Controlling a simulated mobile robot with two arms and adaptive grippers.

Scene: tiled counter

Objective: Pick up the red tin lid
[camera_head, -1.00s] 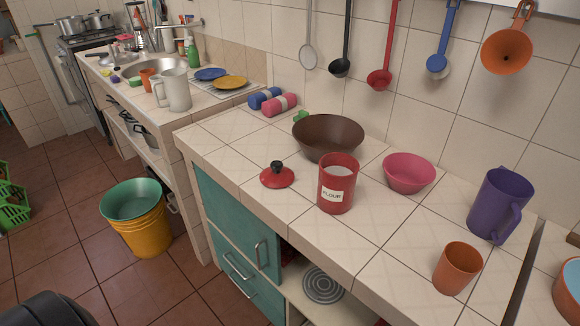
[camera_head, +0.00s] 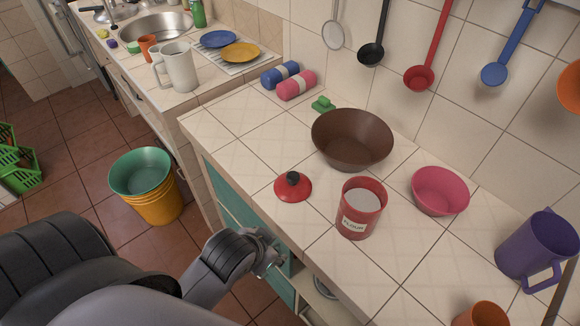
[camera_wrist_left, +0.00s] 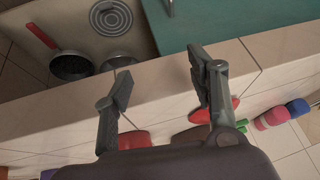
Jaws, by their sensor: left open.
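The red tin lid (camera_head: 293,188) with a black knob lies flat on the tiled counter, left of the red flour tin (camera_head: 359,212), which stands open with white contents. My left gripper (camera_head: 268,258) is at the counter's front edge, below and in front of the lid and apart from it. In the left wrist view my left gripper (camera_wrist_left: 162,88) is open with nothing between its fingers. The lid (camera_wrist_left: 203,114) is partly hidden there behind the right finger, and the tin (camera_wrist_left: 134,140) shows beyond the edge between the fingers. My right gripper is not in view.
A brown bowl (camera_head: 350,146) stands behind the lid and tin, with a pink bowl (camera_head: 440,190) and purple jug (camera_head: 538,250) to the right. The counter left of the lid is clear. Open shelving with a red-handled pan (camera_wrist_left: 72,66) lies below the counter edge.

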